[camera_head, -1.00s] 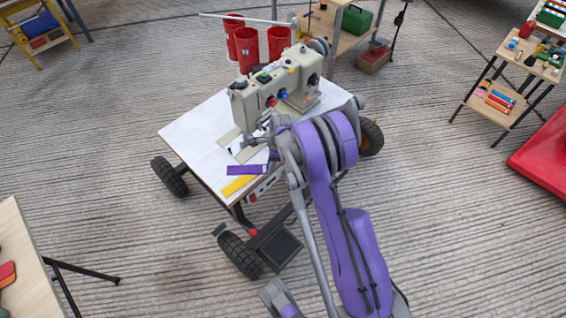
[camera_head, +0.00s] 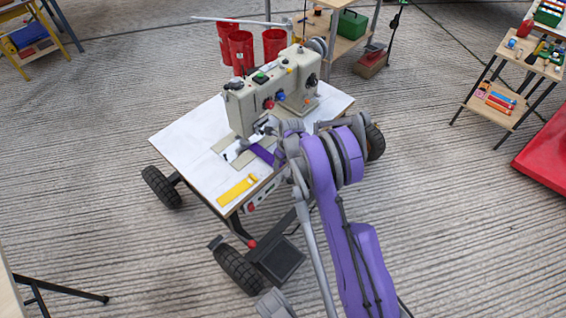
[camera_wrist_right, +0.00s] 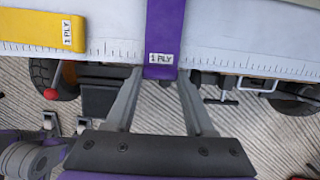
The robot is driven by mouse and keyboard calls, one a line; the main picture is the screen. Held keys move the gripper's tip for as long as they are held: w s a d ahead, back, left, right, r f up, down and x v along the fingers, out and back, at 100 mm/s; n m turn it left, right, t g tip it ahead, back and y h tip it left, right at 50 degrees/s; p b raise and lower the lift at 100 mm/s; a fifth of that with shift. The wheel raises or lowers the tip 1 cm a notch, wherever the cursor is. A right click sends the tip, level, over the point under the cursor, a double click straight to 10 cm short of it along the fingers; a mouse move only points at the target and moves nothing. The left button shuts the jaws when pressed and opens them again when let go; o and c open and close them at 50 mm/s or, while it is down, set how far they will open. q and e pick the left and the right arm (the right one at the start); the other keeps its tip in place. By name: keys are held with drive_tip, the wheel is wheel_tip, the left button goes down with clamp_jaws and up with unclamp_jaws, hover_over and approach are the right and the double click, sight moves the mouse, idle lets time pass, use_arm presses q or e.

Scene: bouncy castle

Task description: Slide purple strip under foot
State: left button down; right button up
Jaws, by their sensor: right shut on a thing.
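The purple strip (camera_head: 262,153) lies over the white table top, angled up and left toward the cream sewing machine (camera_head: 270,82). In the right wrist view the strip (camera_wrist_right: 164,30) runs straight up out of the picture, its near end labelled "1 PLY". My right gripper (camera_wrist_right: 161,76) is shut on this near end, at the table's front edge. In the head view my purple arm covers most of the gripper. The machine's foot is too small and partly hidden to make out, so I cannot tell whether the strip touches it. My left gripper is not in view.
A yellow strip (camera_head: 238,188) lies on the table (camera_head: 185,142) left of the purple one. The table has a ruler edge and black wheels. Red cups (camera_head: 240,50) stand behind the machine. A shelf stand (camera_head: 510,85) is at the right.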

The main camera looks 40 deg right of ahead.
sight(270, 158)
drive_tip(key=shift+w+a, duration=0.15)
drive_tip(key=shift+w, duration=1.25)
drive_tip(key=shift+w+f, duration=0.1)
drive_tip(key=shift+w, duration=0.6)
drive_tip(key=shift+w+a+b, duration=0.1)
drive_tip(key=shift+w+b, duration=0.45)
drive_tip(key=shift+w, duration=0.3)
drive_tip(key=shift+b, duration=0.3)
drive_tip(key=o, duration=1.1)
drive_tip(key=shift+c, duration=0.2)
